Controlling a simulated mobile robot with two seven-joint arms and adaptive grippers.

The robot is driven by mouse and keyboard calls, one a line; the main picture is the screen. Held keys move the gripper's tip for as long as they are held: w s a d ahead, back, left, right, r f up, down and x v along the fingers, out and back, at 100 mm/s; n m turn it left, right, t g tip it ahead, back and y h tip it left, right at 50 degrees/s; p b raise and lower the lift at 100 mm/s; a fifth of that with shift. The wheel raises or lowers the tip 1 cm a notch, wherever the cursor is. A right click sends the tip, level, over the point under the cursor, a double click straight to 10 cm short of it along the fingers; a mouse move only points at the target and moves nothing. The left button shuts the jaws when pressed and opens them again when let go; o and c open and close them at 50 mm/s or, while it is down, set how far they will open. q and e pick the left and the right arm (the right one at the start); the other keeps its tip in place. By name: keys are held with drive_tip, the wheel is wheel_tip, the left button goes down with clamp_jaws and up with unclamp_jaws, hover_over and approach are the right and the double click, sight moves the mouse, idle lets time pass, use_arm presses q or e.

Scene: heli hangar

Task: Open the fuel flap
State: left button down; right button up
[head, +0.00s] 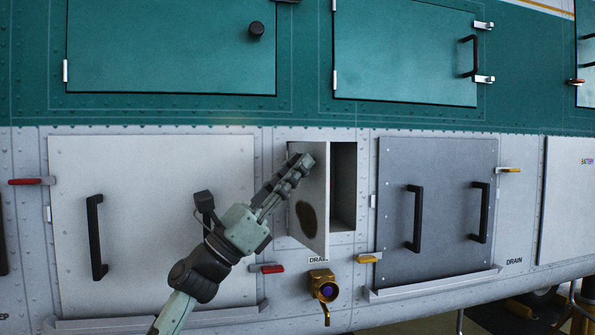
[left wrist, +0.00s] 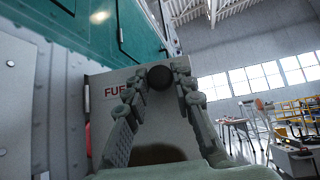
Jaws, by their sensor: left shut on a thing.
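The fuel flap (head: 318,222) is a small light grey door on the lower hull. It stands swung open on its left side, and the recess (head: 344,185) shows to its right. In the left wrist view the flap (left wrist: 108,112) carries partly hidden lettering starting "FU" and a round black knob (left wrist: 160,78). My left gripper (head: 303,161) is at the upper part of the flap. In the left wrist view its fingers (left wrist: 161,72) are shut on the knob. The inside of the recess is only partly visible. My right gripper is not in view.
A grey panel with two black handles (head: 430,200) is right of the recess. A pale panel with a black handle (head: 150,165) is left. A brass drain valve (head: 323,286), a red lever (head: 268,268) and a yellow lever (head: 369,258) stick out below the flap.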

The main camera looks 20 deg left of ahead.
use_arm(q)
drive_tip(key=c, duration=1.3)
unclamp_jaws()
drive_tip(key=shift+a+f, duration=0.1)
drive_tip(key=shift+f, duration=0.05)
drive_tip(key=v, duration=1.1)
drive_tip(key=shift+s+a+f, duration=0.15)
drive_tip(key=shift+s+f, duration=0.1)
drive_tip(key=shift+s, duration=0.05)
